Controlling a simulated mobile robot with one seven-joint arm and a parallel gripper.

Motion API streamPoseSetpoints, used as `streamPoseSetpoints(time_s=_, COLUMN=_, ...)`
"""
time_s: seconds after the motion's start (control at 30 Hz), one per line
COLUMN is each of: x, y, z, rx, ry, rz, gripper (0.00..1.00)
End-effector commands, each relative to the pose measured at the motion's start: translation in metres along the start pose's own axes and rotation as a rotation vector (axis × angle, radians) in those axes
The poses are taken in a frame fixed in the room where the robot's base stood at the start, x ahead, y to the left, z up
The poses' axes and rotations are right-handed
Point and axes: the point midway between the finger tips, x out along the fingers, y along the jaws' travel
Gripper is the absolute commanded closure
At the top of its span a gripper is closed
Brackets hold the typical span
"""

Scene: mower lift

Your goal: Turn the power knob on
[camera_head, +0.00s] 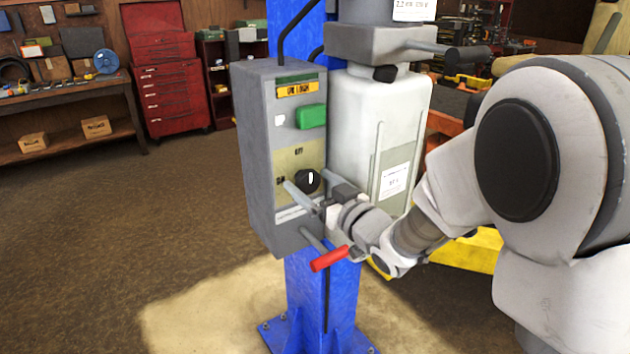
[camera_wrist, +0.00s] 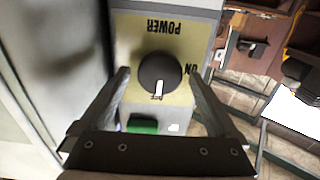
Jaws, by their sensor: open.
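The power knob (camera_head: 308,180) is a round black dial with a white mark, on a beige panel of the grey control box (camera_head: 257,160). Its mark points up toward the OFF label in the head view. The wrist view shows the knob (camera_wrist: 160,70) upside down, with ON at its right and the mark toward the partly covered OFF label. My gripper (camera_head: 306,183) is open in front of the panel. In the wrist view its two fingers (camera_wrist: 159,76) stand on either side of the knob, with a visible gap on each side.
A green button (camera_head: 312,116) sits above the knob. A red-handled lever (camera_head: 330,259) sticks out below the box, close to my wrist. A white tank (camera_head: 378,130) stands right of the box, and a blue post (camera_head: 305,295) carries it. Floor at left is clear.

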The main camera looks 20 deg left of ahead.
Motion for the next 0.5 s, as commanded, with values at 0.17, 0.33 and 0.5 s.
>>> streamPoseSetpoints(time_s=0.17, x=0.0008, y=0.0003, z=-0.0001, rx=0.0, ry=0.0, rz=0.001, gripper=0.04)
streamPoseSetpoints(time_s=0.33, x=0.0005, y=0.0003, z=-0.0002, rx=0.0, ry=0.0, rz=0.0, gripper=0.22)
streamPoseSetpoints(time_s=0.5, x=0.0004, y=0.0003, z=-0.0002, rx=0.0, ry=0.001, rz=0.0, gripper=0.53)
